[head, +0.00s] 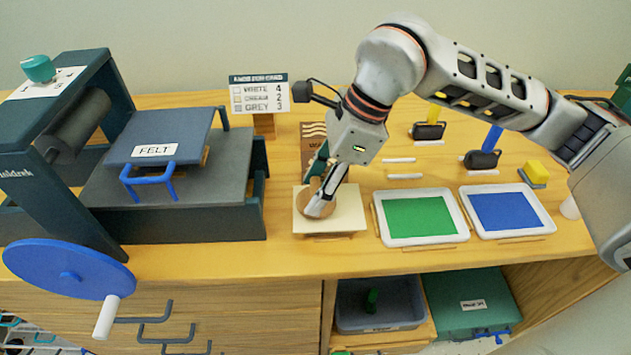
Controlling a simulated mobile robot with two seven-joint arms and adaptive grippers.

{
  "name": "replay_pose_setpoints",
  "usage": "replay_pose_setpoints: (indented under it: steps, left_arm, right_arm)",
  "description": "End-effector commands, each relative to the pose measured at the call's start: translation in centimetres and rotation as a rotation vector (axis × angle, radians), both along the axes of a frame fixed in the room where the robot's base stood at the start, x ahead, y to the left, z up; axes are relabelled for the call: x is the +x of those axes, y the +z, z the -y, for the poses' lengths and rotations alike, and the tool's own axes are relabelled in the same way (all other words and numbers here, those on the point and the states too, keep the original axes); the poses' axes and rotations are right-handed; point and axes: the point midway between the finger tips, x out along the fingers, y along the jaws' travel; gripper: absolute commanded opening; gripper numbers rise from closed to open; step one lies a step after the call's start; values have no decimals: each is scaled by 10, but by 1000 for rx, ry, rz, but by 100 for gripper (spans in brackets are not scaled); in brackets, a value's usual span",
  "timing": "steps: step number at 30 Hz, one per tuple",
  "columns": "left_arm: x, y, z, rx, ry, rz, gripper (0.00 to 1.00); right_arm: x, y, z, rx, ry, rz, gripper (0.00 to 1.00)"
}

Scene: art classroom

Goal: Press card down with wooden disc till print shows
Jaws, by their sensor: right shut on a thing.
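A cream card (350,214) lies flat near the front edge of the wooden bench. A round wooden disc (305,203) is over the left part of the card. My right gripper (319,205) reaches down from the upper right and is shut on the disc, low over the card. I cannot tell whether the disc presses on the card or is just above it. No print shows on the visible card face. What lies under the card is mostly hidden. My left gripper is not in view.
A press with a felt-labelled blue plate (163,137) and blue wheel (68,269) stands at left. Green (419,217) and blue (497,211) ink trays lie right of the card. Two rollers (428,131) (481,159) and a sign (259,94) stand behind.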

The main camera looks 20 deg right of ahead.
Motion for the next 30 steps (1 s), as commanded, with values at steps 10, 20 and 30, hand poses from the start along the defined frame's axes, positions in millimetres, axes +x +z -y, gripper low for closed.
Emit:
replay_pose_setpoints:
  steps: [10, 20, 30]
  left_arm:
    - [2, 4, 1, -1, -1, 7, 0]
    - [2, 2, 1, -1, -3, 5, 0]
    - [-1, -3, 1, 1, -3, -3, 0]
  right_arm:
    - [0, 1, 0, 1, 0, 1, 24]
    - [0, -1, 0, 0, 0, 1, 24]
    - [0, -5, 0, 0, 0, 1, 24]
